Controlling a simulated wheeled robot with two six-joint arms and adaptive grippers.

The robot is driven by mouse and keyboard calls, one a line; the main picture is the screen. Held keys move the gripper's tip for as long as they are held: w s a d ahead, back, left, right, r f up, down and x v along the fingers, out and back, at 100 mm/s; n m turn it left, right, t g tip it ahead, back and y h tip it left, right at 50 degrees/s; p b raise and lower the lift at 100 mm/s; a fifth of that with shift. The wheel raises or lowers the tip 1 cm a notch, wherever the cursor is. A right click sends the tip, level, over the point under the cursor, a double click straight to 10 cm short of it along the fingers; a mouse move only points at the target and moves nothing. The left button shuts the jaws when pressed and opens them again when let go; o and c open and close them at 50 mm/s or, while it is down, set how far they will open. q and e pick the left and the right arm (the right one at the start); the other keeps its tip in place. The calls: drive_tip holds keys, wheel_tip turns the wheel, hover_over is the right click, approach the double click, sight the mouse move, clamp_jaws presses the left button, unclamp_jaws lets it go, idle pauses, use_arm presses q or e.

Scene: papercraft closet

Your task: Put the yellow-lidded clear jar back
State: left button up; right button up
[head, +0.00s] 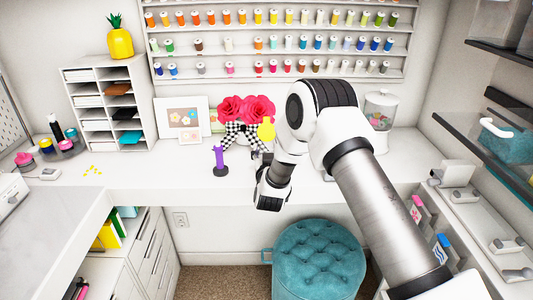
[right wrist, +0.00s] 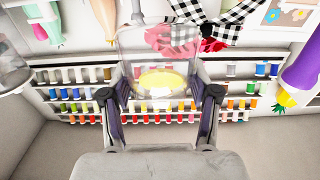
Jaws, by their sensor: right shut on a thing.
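The clear jar (right wrist: 135,40) is between the two fingers of my right gripper (right wrist: 160,88) in the right wrist view. That view is upside down. The jar's round yellow lid (right wrist: 162,79) faces the camera there. In the head view the yellow lid (head: 266,130) shows in front of the checkered bow, just left of my right wrist. My right gripper (head: 262,154) is shut on the jar, above the back part of the white counter. The jar's clear body is hard to make out in the head view. My left gripper is out of view.
A purple thing (head: 220,160) on a dark base stands close left of my gripper. Pink flowers (head: 245,108) are behind it. A glass canister (head: 381,110) stands at the back right. Spool shelves (head: 280,40) hang above. A teal stool (head: 318,258) is below. The counter's left part (head: 155,175) is mostly clear.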

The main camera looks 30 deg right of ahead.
drive_tip(key=shift+x, duration=1.05)
wheel_tip(320, 180, down, 3)
drive_tip(key=shift+s+a+p, duration=0.1)
drive_tip(key=shift+a+p, duration=0.05)
drive_tip(key=shift+p, duration=0.65)
drive_tip(key=shift+f, duration=0.4)
drive_tip(key=o, duration=1.2)
drive_tip(key=shift+f, duration=0.1)
